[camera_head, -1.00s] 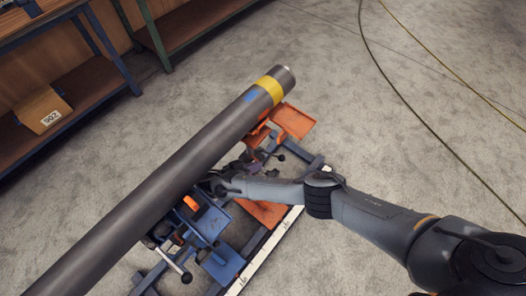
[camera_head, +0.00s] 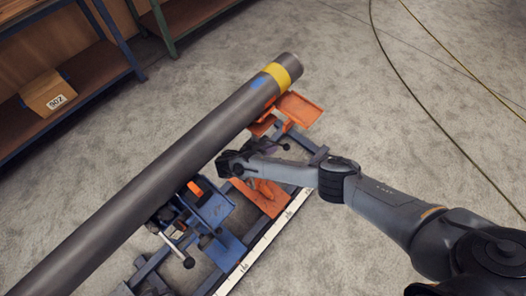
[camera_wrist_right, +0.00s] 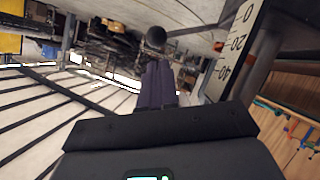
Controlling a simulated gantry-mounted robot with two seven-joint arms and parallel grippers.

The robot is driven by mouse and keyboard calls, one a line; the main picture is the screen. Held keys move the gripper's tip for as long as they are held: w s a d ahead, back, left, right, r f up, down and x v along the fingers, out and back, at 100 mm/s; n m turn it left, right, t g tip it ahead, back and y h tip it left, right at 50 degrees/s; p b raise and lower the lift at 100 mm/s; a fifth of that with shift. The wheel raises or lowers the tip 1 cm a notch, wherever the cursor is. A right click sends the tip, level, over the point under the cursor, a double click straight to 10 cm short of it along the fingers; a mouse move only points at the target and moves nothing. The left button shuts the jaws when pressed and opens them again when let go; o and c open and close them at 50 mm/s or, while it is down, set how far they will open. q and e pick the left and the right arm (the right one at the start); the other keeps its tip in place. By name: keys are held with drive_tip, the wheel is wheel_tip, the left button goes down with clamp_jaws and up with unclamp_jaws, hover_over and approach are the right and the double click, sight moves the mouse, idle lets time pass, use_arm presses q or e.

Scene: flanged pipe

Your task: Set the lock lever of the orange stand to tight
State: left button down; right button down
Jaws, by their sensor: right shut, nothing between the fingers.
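The orange stand shows in the head view as an orange plate (camera_head: 298,108) by the pipe's far end and an orange base plate (camera_head: 268,201) lower down. A dark ball-ended lever (camera_head: 285,146) shows between them; I cannot tell its setting. My right gripper (camera_head: 226,163) is beside the pipe, above the orange base plate, its tips partly hidden. In the right wrist view its dark fingers (camera_wrist_right: 158,80) are together and empty. A dark round knob (camera_wrist_right: 156,38) appears just beyond the fingertips; touching or apart, I cannot tell. My left gripper is out of view.
A long grey pipe (camera_head: 150,175) with a yellow band lies across the stands. A blue stand (camera_head: 226,250) with its own ball-ended lever (camera_head: 188,262) is nearer. A white scale rail (camera_head: 262,242) runs alongside. Shelves (camera_head: 60,95) stand at the upper left. Open floor lies right.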

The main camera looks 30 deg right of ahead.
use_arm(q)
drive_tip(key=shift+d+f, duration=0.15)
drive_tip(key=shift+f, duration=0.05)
use_arm(e)
drive_tip(key=x, duration=0.4)
drive_tip(key=shift+d, duration=0.2)
